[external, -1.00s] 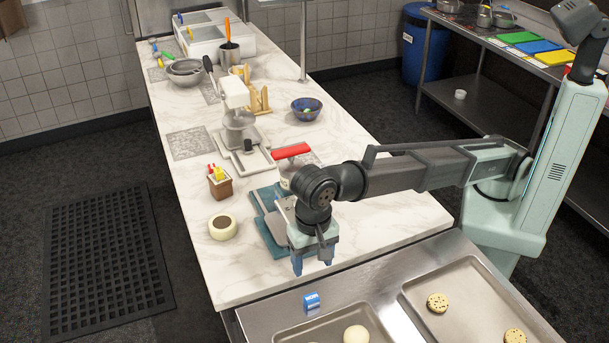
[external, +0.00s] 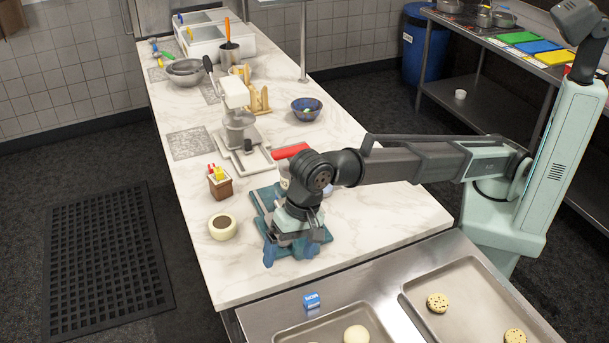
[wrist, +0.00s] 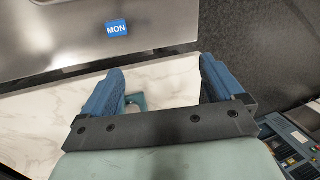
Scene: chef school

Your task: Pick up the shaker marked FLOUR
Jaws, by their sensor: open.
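No shaker with a readable FLOUR mark shows in either view. A whitish object (external: 284,182) behind my arm is mostly hidden, and I cannot tell what it is. My gripper (external: 290,251) is over the near edge of the teal board (external: 262,200) on the marble counter. In the wrist view, my gripper (wrist: 161,74) has its two blue fingers spread wide with nothing held between them. A small teal corner (wrist: 136,100) and bare marble show beyond and between the fingers.
A brown-filled cream bowl (external: 222,236) and a wooden holder (external: 220,190) stand left of the board. A red item (external: 290,151) is behind my arm. A blue MON label (external: 311,301) sits on the steel surface with baking trays (external: 420,318). The front-left marble is clear.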

